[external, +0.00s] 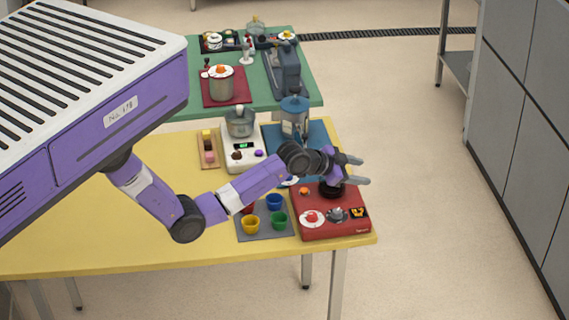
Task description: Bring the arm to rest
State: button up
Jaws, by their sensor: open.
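My arm reaches from the purple body at the left across the yellow table. My gripper (358,171) is open, its two grey fingers apart and pointing right. It hangs above the back right part of a red board (350,228) at the table's right end. I see nothing between the fingers. A dark round thing (331,190) shows just below the gripper; whether they touch cannot be told.
The red board holds several small items. A grey mat with coloured cups (251,224) lies left of it. A white scale (240,160) and a blue-lidded jar (295,115) stand behind. A green table (150,103) is farther back. Floor right of the table is clear.

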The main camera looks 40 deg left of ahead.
jog(key=s+a+n+t+y, duration=0.2)
jog(key=s+a+n+t, duration=0.45)
jog(key=s+a, duration=1.35)
jog(key=s+a+n+y, duration=0.1)
jog(key=s+a, duration=0.2)
jog(key=s, duration=0.6)
jog(key=s+a+r+n+g+y, duration=0.1)
jog(key=s+a, duration=0.3)
jog(key=s, duration=0.6)
jog(key=s+a+r+n+g+y+b, duration=0.1)
jog(key=s+a, duration=0.3)
jog(key=s, duration=0.6)
jog(key=shift+s+a+r+y, duration=0.2)
jog(key=shift+a+y, duration=0.05)
jog(key=shift+y, duration=0.25)
jog(key=shift+n, duration=0.25)
